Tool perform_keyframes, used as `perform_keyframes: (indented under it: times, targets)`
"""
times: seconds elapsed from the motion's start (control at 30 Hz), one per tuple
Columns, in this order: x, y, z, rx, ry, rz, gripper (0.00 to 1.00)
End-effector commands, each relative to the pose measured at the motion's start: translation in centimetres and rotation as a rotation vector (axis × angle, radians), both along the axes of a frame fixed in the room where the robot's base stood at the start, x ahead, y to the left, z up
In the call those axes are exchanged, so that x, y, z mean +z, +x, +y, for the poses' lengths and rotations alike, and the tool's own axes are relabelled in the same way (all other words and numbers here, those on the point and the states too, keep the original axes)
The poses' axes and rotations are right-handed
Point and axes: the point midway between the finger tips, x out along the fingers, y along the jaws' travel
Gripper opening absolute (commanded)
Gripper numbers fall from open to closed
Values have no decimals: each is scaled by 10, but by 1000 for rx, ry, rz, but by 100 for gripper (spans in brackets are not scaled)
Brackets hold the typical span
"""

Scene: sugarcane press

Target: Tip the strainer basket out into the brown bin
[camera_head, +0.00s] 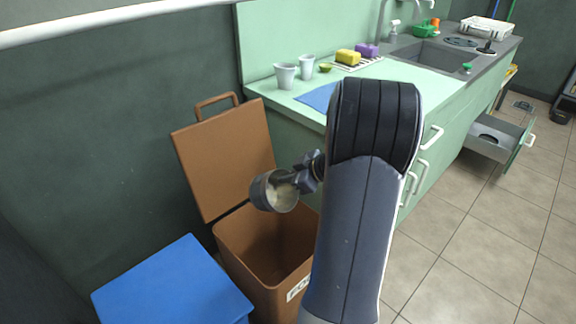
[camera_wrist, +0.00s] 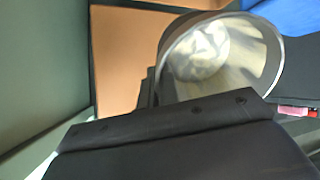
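The strainer basket (camera_head: 259,192) is a grey metal cup in the head view, held above the brown bin (camera_head: 243,262) and tilted, its open mouth facing partly toward the camera. Pale pulp shows inside it. In the wrist view the basket (camera_wrist: 272,62) shows its round rim, with the pale pulp lying at its bottom. My gripper (camera_head: 298,181) is shut on the basket's right side; the exact grip is partly hidden. The bin stands open, its lid (camera_head: 222,160) raised against the dark wall. I see no pulp on the bin's visible inner walls; its floor is hidden.
A blue-topped box (camera_head: 172,285) stands left of the bin. The green counter (camera_head: 420,80) to the right holds two grey cups (camera_head: 286,76), sponges (camera_head: 348,57) and a blue cloth (camera_head: 317,97). A drawer (camera_head: 497,138) stands open farther right. The tiled floor between is clear.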

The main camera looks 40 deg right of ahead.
Motion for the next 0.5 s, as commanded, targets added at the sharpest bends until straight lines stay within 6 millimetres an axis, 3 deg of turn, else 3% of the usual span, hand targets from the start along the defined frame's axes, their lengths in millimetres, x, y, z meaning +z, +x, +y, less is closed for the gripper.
perform_keyframes:
  times: [0.03, 0.5]
  targets:
    - [8, 0, 1, 2, -2, 15, 0]
    - [9, 3, 2, 3, -50, 144, 0]
